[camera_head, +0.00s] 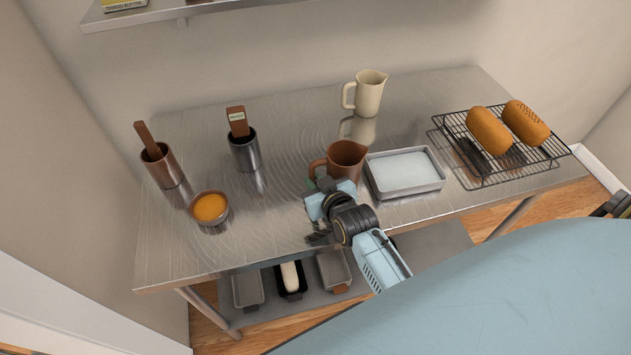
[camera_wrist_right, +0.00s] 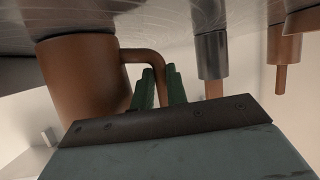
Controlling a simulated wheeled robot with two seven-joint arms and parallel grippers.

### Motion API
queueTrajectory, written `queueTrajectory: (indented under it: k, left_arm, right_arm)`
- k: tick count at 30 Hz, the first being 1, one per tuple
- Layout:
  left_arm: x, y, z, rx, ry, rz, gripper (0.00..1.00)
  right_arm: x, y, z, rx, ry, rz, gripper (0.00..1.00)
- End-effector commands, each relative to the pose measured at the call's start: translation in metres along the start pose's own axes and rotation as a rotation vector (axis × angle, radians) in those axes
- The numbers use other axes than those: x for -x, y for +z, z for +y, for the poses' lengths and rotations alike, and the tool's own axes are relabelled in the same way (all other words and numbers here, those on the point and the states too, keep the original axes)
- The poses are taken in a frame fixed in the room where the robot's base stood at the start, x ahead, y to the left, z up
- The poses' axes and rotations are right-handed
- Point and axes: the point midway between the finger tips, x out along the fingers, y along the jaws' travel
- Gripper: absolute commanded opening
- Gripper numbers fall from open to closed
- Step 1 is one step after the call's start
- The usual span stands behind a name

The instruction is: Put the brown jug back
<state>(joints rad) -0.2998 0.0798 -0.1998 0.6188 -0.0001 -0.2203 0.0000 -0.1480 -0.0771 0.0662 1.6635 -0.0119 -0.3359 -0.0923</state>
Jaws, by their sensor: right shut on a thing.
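The brown jug (camera_head: 347,160) is upright at the middle of the steel table, just left of a white-filled tray. In the wrist view the brown jug (camera_wrist_right: 80,75) fills the left side, with its handle reaching toward my fingers. My right gripper (camera_head: 322,183) is at the handle, on the jug's near left side. Its green fingers (camera_wrist_right: 160,88) are shut on the handle. I cannot tell whether the jug's base touches the table. My left gripper is not in view.
A cream jug (camera_head: 369,94) stands behind. The tray (camera_head: 405,188) is close on the right, then a wire rack (camera_head: 470,174) with two loaves. A copper pot (camera_head: 162,168), a steel pot (camera_head: 244,153) and an orange-filled bowl (camera_head: 210,222) stand left. Free table lies between.

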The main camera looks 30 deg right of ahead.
Motion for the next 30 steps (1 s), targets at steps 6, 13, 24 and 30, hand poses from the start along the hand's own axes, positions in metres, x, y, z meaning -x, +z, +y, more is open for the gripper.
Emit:
queueTrajectory:
  k: [6, 13, 24, 30]
  left_arm:
    - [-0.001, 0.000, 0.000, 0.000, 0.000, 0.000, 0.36]
    - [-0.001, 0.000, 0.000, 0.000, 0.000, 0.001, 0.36]
    - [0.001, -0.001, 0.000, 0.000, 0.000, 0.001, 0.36]
    - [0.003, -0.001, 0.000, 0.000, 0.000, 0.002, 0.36]
  right_arm:
    - [-0.001, 0.000, 0.000, 0.001, 0.000, 0.002, 0.00]
    - [-0.001, 0.002, 0.000, 0.000, 0.000, 0.000, 0.36]
    - [0.002, -0.002, 0.000, 0.000, 0.000, -0.001, 0.36]
    - [0.031, 0.000, 0.000, 0.000, 0.000, -0.003, 0.36]
